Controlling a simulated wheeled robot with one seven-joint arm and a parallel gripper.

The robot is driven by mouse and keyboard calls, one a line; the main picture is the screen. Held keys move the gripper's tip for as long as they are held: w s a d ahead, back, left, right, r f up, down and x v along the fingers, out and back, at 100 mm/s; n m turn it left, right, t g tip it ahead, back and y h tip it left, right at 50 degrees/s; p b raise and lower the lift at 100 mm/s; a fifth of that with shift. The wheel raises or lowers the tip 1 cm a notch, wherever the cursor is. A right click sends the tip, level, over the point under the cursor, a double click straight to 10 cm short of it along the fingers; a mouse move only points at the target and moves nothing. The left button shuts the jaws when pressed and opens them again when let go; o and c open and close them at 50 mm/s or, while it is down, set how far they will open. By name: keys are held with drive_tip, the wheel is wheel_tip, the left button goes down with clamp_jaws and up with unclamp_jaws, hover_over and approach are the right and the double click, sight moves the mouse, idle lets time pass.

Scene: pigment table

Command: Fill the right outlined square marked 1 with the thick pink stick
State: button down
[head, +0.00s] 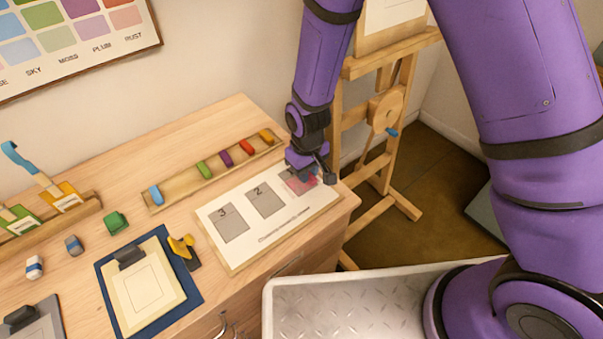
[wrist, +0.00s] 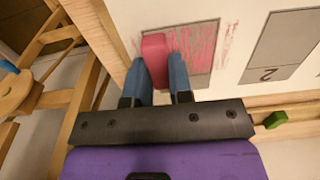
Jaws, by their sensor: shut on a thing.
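My gripper (head: 312,174) is shut on the thick pink stick (wrist: 155,52), which stands between the two blue fingers in the wrist view. The stick's tip is over the grey outlined square (wrist: 200,66) at the right end of the white sheet (head: 240,250); contact cannot be told. Pink strokes (wrist: 203,40) cover part of this square, and some spill past its edge toward square 2. The stick side of the square looks barer. In the head view my gripper hides much of the square and its number. Square 2 (head: 266,200) and square 3 (head: 231,224) are plain grey.
A wooden rack (head: 180,187) with blue, green, purple, red and orange sticks lies behind the sheet. A wooden easel (head: 400,80) stands to the right, beyond the table edge. A clipboard (head: 112,290) on a blue mat and several small blocks are at left.

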sight(291, 188)
drive_tip(key=shift+w+d+f, duration=0.1)
drive_tip(key=shift+w+d, duration=0.1)
drive_tip(key=shift+d, duration=0.1)
drive_tip(key=shift+s+a, duration=0.1)
drive_tip(key=shift+s+a+f, duration=0.2)
drive_tip(key=shift+s+a, duration=0.7)
drive_tip(key=shift+a, duration=0.2)
drive_tip(key=shift+s+a+r, duration=0.1)
drive_tip(key=shift+s+a, duration=0.3)
drive_tip(key=shift+a, duration=0.25)
drive_tip(key=shift+s+a, duration=0.4)
drive_tip(key=shift+a, duration=0.2)
drive_tip(key=shift+w, duration=0.1)
drive_tip(key=shift+w+r, duration=0.1)
drive_tip(key=shift+r, duration=0.15)
drive_tip(key=shift+d+r, duration=0.1)
drive_tip(key=shift+r, duration=3.25)
